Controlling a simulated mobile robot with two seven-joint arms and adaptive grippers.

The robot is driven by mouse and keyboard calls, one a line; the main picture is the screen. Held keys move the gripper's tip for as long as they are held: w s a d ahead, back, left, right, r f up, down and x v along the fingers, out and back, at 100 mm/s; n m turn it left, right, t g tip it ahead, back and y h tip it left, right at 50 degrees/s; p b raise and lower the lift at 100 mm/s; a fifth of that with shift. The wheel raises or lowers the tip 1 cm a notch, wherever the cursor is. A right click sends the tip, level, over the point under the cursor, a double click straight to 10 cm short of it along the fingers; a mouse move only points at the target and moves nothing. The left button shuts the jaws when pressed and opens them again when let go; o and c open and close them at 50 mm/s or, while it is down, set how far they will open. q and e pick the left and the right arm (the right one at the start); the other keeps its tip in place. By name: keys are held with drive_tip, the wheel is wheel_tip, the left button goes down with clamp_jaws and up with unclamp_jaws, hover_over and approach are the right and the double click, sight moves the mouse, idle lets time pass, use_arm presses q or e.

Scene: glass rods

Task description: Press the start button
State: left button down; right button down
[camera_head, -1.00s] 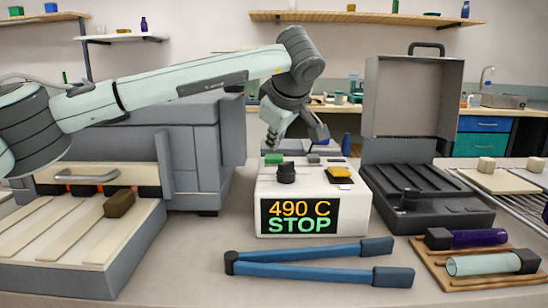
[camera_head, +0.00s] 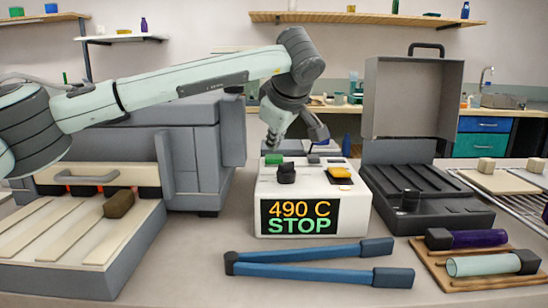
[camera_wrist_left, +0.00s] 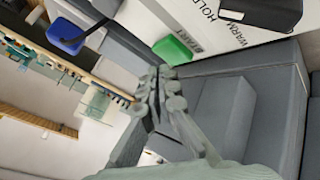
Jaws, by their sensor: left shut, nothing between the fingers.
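The green start button (camera_head: 273,159) is on the back left of the top of the white control box (camera_head: 345,205). In the left wrist view the green button (camera_wrist_left: 173,49) sits beside a partly visible START label. The box's display (camera_head: 298,217) reads 490 C and STOP. My left gripper (camera_head: 271,143) is shut and empty, pointing down just above and behind the green button. In the left wrist view its fingertips (camera_wrist_left: 160,75) are close to the button, with a small gap showing. My right gripper is not in view.
A grey furnace (camera_head: 195,150) stands at left, an open dark case (camera_head: 425,210) at right. Blue tongs (camera_head: 300,269) lie in front. Glass rods rest on a wooden rack at lower right.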

sight(274, 158)
use_arm(q)
drive_tip(key=shift+f, duration=0.1)
drive_tip(key=shift+f+b, duration=0.3)
drive_tip(key=shift+f+b, duration=0.4)
drive_tip(key=shift+f, duration=0.15)
idle(0.5)
drive_tip(key=shift+r, duration=0.15)
idle(0.3)
drive_tip(key=shift+r+p, duration=0.6)
drive_tip(key=shift+r, duration=0.2)
drive_tip(key=shift+r+p, duration=1.7)
drive_tip(key=shift+r, duration=0.8)
